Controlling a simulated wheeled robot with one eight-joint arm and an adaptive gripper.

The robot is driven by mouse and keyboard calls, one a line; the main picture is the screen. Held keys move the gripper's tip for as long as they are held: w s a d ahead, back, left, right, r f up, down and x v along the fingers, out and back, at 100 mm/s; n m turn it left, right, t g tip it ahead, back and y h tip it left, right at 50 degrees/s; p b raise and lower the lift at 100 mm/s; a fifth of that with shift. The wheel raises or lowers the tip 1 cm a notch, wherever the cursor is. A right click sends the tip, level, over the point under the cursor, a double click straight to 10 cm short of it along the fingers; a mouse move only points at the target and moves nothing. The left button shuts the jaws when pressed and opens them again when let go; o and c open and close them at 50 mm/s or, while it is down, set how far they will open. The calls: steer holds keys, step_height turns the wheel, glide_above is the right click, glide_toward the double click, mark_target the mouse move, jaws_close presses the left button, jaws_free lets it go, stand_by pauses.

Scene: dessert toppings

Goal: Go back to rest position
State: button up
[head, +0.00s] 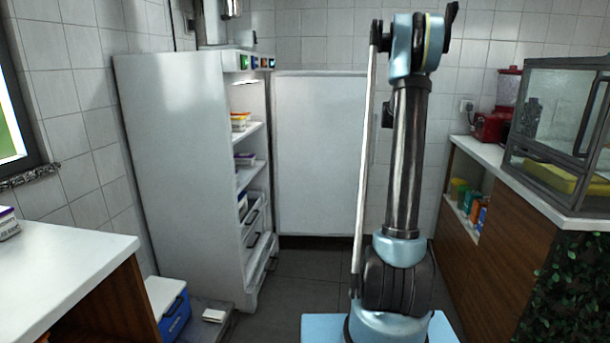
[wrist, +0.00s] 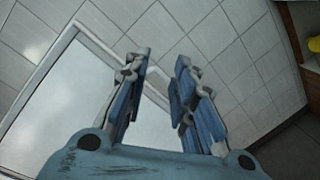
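My arm stands upright in the right half of the head view, its top joint bent near the top edge. My gripper (wrist: 161,62) shows in the wrist view with its two blue-padded fingers apart. The gap between them is empty, with tiled wall behind it. In the head view I cannot clearly make out the gripper.
A tall white fridge (head: 180,170) with stocked shelves stands open-fronted at left. A white panel (head: 318,150) is behind. A counter (head: 60,265) is front left; a wooden counter (head: 520,215) with a glass case (head: 560,130) is right. A blue cooler (head: 172,310) sits low left.

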steer(key=s+a+f+m+g, duration=0.2)
steer(key=s+a+m, duration=0.15)
steer(key=s, duration=0.65)
steer(key=s+a+f+m+g, duration=0.25)
steer(key=s+m, duration=0.25)
steer(key=s, duration=0.5)
steer(key=s+a+f+m+g, duration=0.2)
steer(key=s+m, duration=0.2)
steer(key=s, duration=0.7)
steer(key=s+a+f+m+g+y, duration=0.1)
steer(key=s+a+f, duration=0.4)
steer(key=s, duration=0.7)
steer(key=s+a+f+m+g+y, duration=0.2)
steer(key=s+a+f+m+g, duration=0.2)
steer(key=s+f, duration=0.6)
steer(key=s+a+f+m+g+y, duration=0.2)
steer(key=s+a+f, duration=0.4)
steer(key=s, duration=1)
step_height(320, 180, down, 2)
steer(key=shift+f+m+g, duration=0.15)
steer(key=shift+m+g, duration=0.4)
steer(key=shift+m, duration=0.3)
steer(key=shift+w, duration=0.1)
steer(key=shift+w+f, duration=0.2)
steer(key=shift+w, duration=0.2)
